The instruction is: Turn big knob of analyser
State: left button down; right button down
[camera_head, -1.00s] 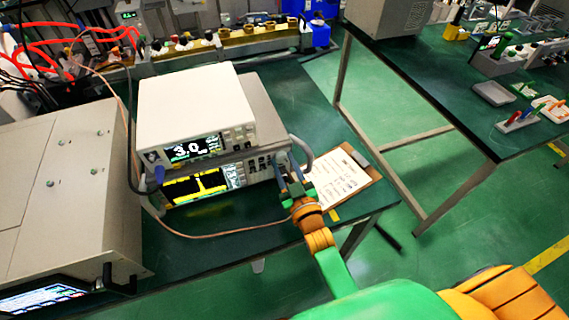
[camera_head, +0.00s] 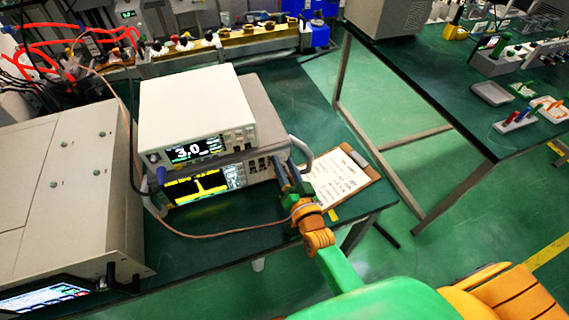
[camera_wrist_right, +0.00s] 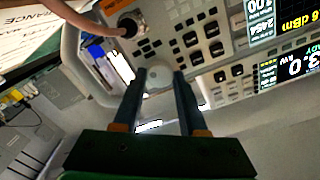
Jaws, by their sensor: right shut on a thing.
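The analyser (camera_head: 240,176) is the lower of two stacked instruments on the green table. Its screen (camera_head: 198,186) shows a yellow trace. My right gripper (camera_head: 282,172) is at the right end of its front panel, and the big knob is hidden there in the head view. In the right wrist view the panel is upside down. The two dark fingers of my right gripper (camera_wrist_right: 162,82) stand on either side of the round grey big knob (camera_wrist_right: 158,77), shut on it. My left gripper is not in view.
A white instrument (camera_head: 190,110) reading 3.0 sits on top of the analyser. A brown cable (camera_head: 225,232) runs to a panel connector (camera_wrist_right: 128,26) close to the fingers. A grey handle (camera_head: 300,152) and a clipboard (camera_head: 345,180) are to the right. A large beige unit (camera_head: 70,190) stands left.

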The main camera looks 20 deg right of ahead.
jog(key=m, duration=0.3)
jog(key=shift+f+m, duration=0.1)
jog(key=shift+m, duration=1.9)
jog(key=c, duration=0.7)
grip_release()
jog(key=shift+c, duration=0.2)
jog(key=s, duration=0.7)
jog(key=shift+b, duration=0.4)
jog(key=shift+d, duration=0.1)
